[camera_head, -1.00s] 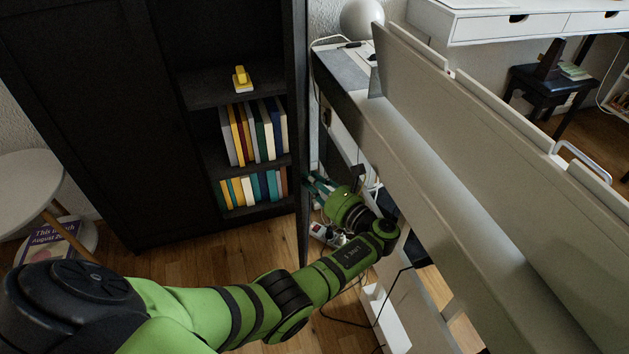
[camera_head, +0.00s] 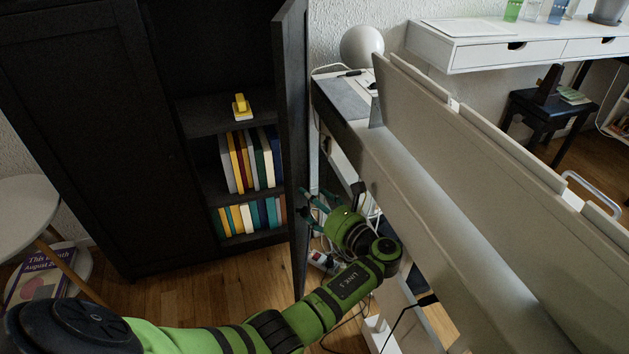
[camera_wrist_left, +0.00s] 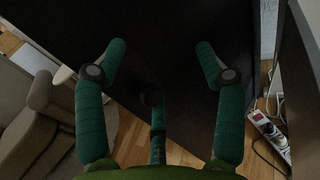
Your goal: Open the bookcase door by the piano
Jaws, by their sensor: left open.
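The black bookcase (camera_head: 120,130) stands at the left and back in the head view. Its right-hand door (camera_head: 291,110) stands swung out from the front, beside the piano, and the shelves behind it show. The left-hand door (camera_head: 85,150) is shut. My left gripper (camera_head: 310,200) is on the piano side of the open door, its teal fingers close to the panel. In the left wrist view the gripper (camera_wrist_left: 161,45) is open, fingers spread and empty before the dark door face (camera_wrist_left: 165,90). I cannot tell whether a finger touches it. My right gripper is out of view.
The white piano (camera_head: 470,170) stands close on the right of my left arm. A power strip (camera_wrist_left: 268,130) with cables lies on the floor by the gripper. A round side table (camera_head: 25,215) is at left. Bare wood floor (camera_head: 200,285) lies before the bookcase.

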